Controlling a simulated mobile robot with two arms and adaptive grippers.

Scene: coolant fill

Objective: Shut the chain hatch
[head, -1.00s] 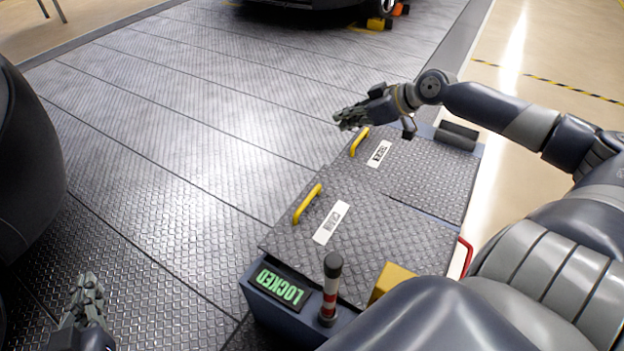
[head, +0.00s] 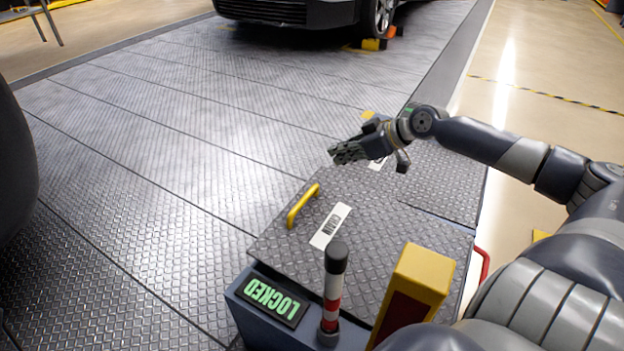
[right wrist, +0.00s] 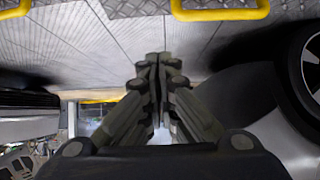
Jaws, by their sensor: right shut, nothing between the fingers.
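A box has two treadplate hatch lids with yellow handles, both lying flat. The near lid (head: 385,230) carries a yellow handle (head: 303,204) and a white label (head: 330,226), whose upside-down word looks like CHAIN. The far lid (head: 440,176) is partly behind my right gripper, which hides most of its label and handle. My right gripper (head: 347,153) is shut and empty above the lids' left side. In the right wrist view its fingers (right wrist: 157,65) are together, with a yellow handle (right wrist: 222,13) at the top, apart from them. My left gripper is out of view.
A green LOCKED display (head: 271,298) and an upright red-and-white striped lever (head: 332,295) are on the box's near end. A yellow block (head: 421,275) stands beside them. A car (head: 300,10) is at the back. Open treadplate floor (head: 150,180) lies left.

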